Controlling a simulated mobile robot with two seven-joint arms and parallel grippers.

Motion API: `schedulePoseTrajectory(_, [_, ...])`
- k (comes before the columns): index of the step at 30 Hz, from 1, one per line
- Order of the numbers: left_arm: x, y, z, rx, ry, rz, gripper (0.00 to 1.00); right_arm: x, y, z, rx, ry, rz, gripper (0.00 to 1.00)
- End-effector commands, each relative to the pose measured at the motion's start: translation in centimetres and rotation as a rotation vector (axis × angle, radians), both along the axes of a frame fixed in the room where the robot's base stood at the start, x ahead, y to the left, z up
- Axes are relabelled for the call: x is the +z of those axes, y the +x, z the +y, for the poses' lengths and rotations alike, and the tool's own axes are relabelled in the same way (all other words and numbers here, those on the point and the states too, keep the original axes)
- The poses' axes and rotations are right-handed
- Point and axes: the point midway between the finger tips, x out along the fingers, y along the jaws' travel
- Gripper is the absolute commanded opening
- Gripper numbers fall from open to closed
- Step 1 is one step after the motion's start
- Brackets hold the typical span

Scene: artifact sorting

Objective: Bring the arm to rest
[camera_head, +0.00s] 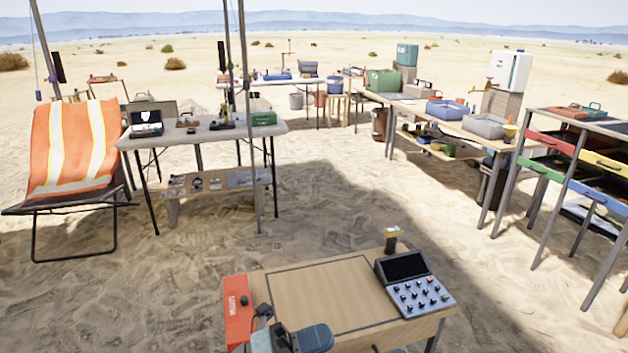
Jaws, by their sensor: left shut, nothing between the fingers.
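My left arm (303,339) comes in at the bottom edge, over the front of the near wooden table (325,292). My left gripper (272,326) is at its end, small and partly cut off by the frame. It is shut with nothing held, just right of an orange-red box (238,309) with white lettering on the table's left side. I cannot tell whether it touches the box. My right gripper does not show.
A control panel (414,283) with a dark screen and several knobs sits at the table's right, a yellow-topped object (391,235) behind it. The table's middle is bare. Beyond are an orange lounge chair (75,150), a folding table (205,133), workbenches (465,127) and coloured drawers (600,165).

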Motion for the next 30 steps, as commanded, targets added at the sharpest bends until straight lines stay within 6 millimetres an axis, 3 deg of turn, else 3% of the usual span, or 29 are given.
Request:
schedulePoseTrajectory(5, [-3.8,-0.1,4.8,0.243,-0.311,0.502,0.0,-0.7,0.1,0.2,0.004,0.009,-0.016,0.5])
schedulePoseTrajectory(11, [-11.4,-2.1,11.1,0.485,-0.572,1.06,0.0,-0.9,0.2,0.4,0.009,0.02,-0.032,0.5])
schedulePoseTrajectory(15, [-16.1,-4.9,14.1,0.598,-0.681,1.352,0.0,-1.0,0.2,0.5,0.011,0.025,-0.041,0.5])
schedulePoseTrajectory(24, [-23.2,-12.2,17.8,0.758,-0.824,1.824,0.0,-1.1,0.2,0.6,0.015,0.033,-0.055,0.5])
schedulePoseTrajectory(30, [-19.9,-12.2,18.1,0.779,-0.818,1.838,0.0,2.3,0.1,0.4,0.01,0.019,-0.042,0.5])
